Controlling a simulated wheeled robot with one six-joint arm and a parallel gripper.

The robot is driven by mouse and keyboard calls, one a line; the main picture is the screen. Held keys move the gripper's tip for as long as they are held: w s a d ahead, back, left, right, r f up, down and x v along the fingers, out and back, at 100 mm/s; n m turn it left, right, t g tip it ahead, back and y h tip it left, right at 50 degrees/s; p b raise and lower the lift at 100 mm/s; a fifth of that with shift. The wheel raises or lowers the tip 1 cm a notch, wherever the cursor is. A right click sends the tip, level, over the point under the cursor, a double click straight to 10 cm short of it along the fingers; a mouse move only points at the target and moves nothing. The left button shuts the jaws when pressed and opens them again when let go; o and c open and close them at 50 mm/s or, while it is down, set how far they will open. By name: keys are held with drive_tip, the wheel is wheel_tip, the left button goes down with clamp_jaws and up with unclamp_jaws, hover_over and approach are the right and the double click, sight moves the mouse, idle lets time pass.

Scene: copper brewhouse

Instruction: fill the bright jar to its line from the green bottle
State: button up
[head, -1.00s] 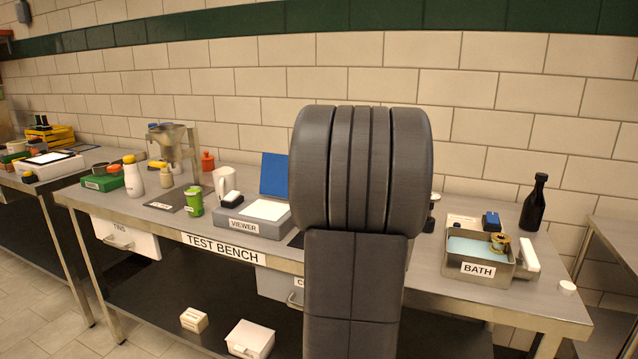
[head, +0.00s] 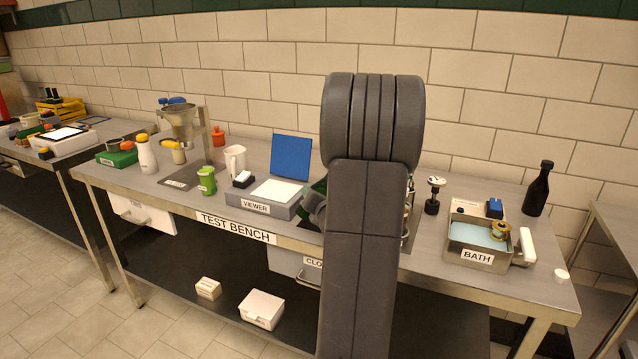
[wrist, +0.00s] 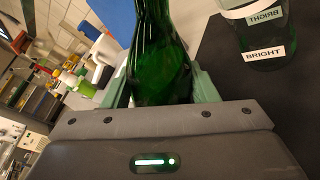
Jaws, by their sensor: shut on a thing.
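The green bottle (wrist: 158,55) is dark, glossy glass and stands between the pale green fingers of my gripper (wrist: 163,88) in the wrist view. My gripper is shut on it around its body. The bottle's top is cut off by the frame edge. The bright jar (wrist: 264,38) is clear glass with a white BRIGHT label, to the right of the bottle and apart from it, on a dark surface. In the head view my arm hides the jar and most of the gripper area.
The viewer (head: 262,208) with a raised blue lid stands left of my arm on the test bench (head: 455,282). The bath (head: 470,257) and a dark bottle (head: 538,190) stand to the right.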

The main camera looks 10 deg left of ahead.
sight(316, 187)
drive_tip(key=shift+s+a+r+m+g+p, duration=0.15)
drive_tip(key=shift+r+m+g+p, duration=0.2)
drive_tip(key=shift+p, duration=0.75)
drive_tip(key=m+p, duration=0.1)
drive_tip(key=p, duration=0.2)
drive_tip(key=r+m+p, duration=0.1)
drive_tip(key=p, duration=0.2)
drive_tip(key=shift+a+g+y+p, duration=0.1)
drive_tip(key=shift+g+y+p, duration=0.2)
drive_tip(key=shift+p, duration=0.1)
drive_tip(key=r+m+p, duration=0.1)
drive_tip(key=m+p, duration=0.1)
drive_tip(key=p, duration=0.4)
drive_tip(key=shift+r+g+y+p, duration=0.35)
drive_tip(key=shift+r+y, duration=0.05)
drive_tip(key=shift+m+p, duration=0.35)
drive_tip(key=shift+f+b, duration=0.2)
drive_tip(key=shift+b, duration=0.1)
drive_tip(key=shift+r, duration=0.1)
drive_tip(key=shift+d+r+m+g+y+p, duration=0.1)
drive_tip(key=shift+r+m+g+y+p, duration=0.35)
drive_tip(key=shift+p, duration=1.35)
drive_tip(key=shift+d+r+m+t+y+p, duration=0.1)
drive_tip(key=shift+r+m+p, duration=0.65)
drive_tip(key=shift+p, duration=1)
idle(0.6)
